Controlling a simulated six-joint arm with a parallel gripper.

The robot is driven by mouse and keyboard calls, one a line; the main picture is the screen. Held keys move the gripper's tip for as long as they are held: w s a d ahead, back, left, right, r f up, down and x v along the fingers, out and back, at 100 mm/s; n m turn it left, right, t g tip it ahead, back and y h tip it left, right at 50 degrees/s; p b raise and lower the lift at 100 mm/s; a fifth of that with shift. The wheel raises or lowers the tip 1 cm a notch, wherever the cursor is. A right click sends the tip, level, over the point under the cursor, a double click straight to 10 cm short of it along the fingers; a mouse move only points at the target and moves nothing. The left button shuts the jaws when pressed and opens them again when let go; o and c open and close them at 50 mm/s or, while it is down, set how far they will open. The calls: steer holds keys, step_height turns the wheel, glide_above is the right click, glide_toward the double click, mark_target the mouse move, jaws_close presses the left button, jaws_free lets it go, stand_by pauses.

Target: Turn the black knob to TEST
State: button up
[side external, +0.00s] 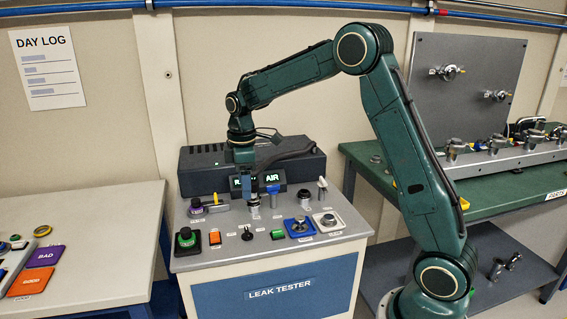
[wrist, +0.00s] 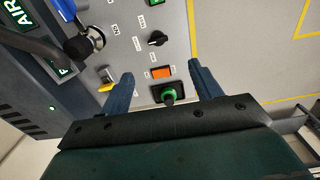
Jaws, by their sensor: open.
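The black knob (side external: 247,234) sits on the leak tester's sloped grey panel, between an orange button and a green button. In the wrist view the black knob (wrist: 157,38) lies beyond the fingertips, with small white labels around it that are too small to read. I cannot tell which label it points to. My gripper (side external: 248,196) is above the rear part of the panel, pointing down. In the wrist view my gripper (wrist: 160,68) is open, its two blue fingers apart and nothing held between them. It is apart from the black knob.
An orange button (wrist: 161,72) and a green knob (wrist: 169,96) show between and below the fingers. Behind the panel are a lit AIR display (side external: 272,177) and a dark housing (side external: 200,170).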

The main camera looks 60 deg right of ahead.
mark_target(247, 230)
steer(key=shift+w+d+f, duration=0.2)
steer(key=shift+w+f, duration=0.1)
steer(key=shift+f, duration=0.2)
step_height(247, 230, down, 14)
steer(key=shift+r, duration=0.15)
stand_by(0.5)
steer(key=c, duration=1)
